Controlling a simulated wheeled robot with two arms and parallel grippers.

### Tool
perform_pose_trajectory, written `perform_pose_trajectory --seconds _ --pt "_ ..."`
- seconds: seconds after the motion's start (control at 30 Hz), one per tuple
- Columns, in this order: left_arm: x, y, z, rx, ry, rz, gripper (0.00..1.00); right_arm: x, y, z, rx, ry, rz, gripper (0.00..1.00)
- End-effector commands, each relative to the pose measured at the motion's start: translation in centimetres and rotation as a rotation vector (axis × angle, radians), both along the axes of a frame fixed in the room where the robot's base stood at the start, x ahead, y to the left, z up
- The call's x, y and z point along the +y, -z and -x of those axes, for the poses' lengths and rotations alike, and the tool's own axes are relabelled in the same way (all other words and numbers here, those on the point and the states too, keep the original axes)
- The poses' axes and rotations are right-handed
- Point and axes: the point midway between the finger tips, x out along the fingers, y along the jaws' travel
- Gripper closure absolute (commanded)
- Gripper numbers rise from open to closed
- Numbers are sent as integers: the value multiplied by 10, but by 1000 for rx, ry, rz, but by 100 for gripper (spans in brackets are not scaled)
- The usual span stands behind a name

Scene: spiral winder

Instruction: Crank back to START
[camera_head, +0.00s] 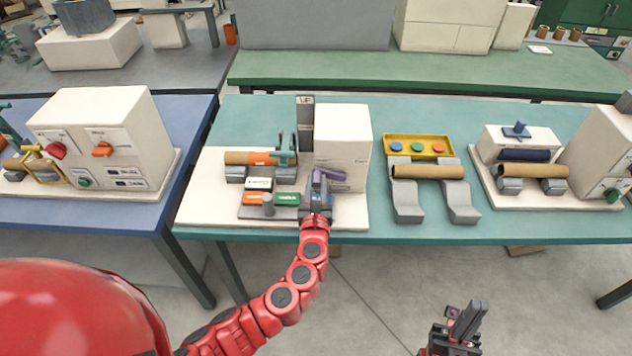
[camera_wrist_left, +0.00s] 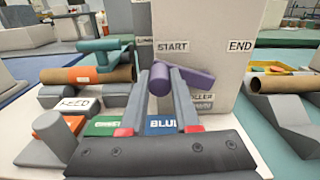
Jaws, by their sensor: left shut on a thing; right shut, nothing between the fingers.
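The winder's purple crank (camera_head: 329,176) is on the front of the cream machine box (camera_head: 343,136); it also shows in the left wrist view (camera_wrist_left: 188,80). My left gripper (camera_head: 318,200) is shut on the crank's knob, which sits between its two fingertips (camera_wrist_left: 160,82). The crank's bar slopes from the knob slightly down to the right. The START label (camera_wrist_left: 173,47) is just above the crank, and the END label (camera_wrist_left: 240,46) is further right. My right gripper (camera_head: 470,318) is shut and empty, low in front of the table.
Left of the crank, a brown tube (camera_head: 240,158) with an orange band lies on grey supports beside a teal handle (camera_head: 284,158). Orange and green blocks sit below it. An upright UP post (camera_head: 305,125) stands behind. A second tube (camera_head: 428,172) rests on a grey stand to the right.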

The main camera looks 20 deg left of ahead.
Motion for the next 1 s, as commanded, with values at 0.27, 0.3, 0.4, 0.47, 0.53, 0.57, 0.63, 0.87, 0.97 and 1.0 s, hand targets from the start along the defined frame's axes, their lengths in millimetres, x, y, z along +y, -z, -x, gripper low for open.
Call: perform_pose_trajectory --seconds 0.27,0.3,0.4,0.47,0.53,0.57,0.63,0.87,0.97,1.0 --pt "0 -1 0 -3 0 1 59 0 1 0 0 0 0 100" --pt "0 -1 0 -3 0 1 52 0 1 0 0 0 0 100" --pt "0 0 0 -2 -1 1 40 0 1 0 0 0 0 100" --pt "0 0 0 -2 -1 1 40 0 1 0 0 0 0 100" --pt "0 -1 0 -2 -1 1 40 0 1 0 0 0 0 100" --pt "0 0 0 -2 -1 1 40 0 1 0 0 0 0 100" --pt "0 0 0 -2 -1 1 40 0 1 0 0 0 0 100" --pt "-5 1 18 -2 2 0 40 0 5 0 0 0 0 100" --pt "-11 3 36 -1 4 1 40 0 10 0 0 0 0 100" --pt "-15 3 45 -2 7 -1 40 0 12 0 0 0 0 100"
